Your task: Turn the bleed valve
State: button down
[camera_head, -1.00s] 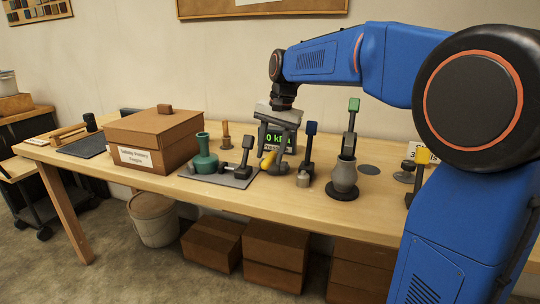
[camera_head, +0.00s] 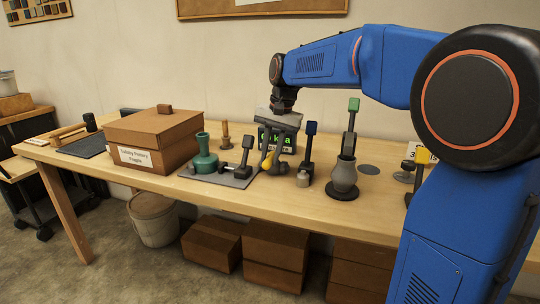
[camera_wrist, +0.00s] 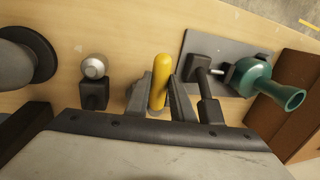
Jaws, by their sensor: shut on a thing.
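The yellow handle (camera_head: 267,161), which looks like the bleed valve's lever, is on the bench just right of the grey plate. My gripper (camera_head: 274,158) points down over it and is shut on it. In the wrist view the yellow handle (camera_wrist: 160,80) runs up between the two dark fingers of my gripper (camera_wrist: 158,98). The valve's body is mostly hidden behind the fingers. A green-lit display (camera_head: 289,141) stands behind my gripper, and its text is partly covered.
Left stands a grey plate (camera_head: 213,178) with a teal vase (camera_head: 204,160) and a clamp. A brown box (camera_head: 150,140) is further left. Free bench lies in front.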

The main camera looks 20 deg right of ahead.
jog(key=n, duration=0.1)
jog(key=d+n, duration=0.1)
jog(key=n, duration=0.1)
jog(key=d+n, duration=0.1)
jog(key=shift+s+g, duration=0.3)
jog(key=shift+g, duration=0.1)
jog(key=shift+d+n+g, duration=0.2)
jog(key=shift+d+n, duration=0.3)
jog(key=shift+n, duration=0.6)
jog(key=shift+d+n+g, duration=0.2)
jog(key=shift+d+n, duration=0.3)
jog(key=shift+n, duration=0.6)
jog(key=c, duration=1.5)
grip_release()
jog(key=shift+c, duration=0.2)
jog(key=d+r, duration=0.3)
jog(key=r, duration=1.4)
jog(key=shift+w+d, duration=0.2)
jog(key=shift+w, duration=0.15)
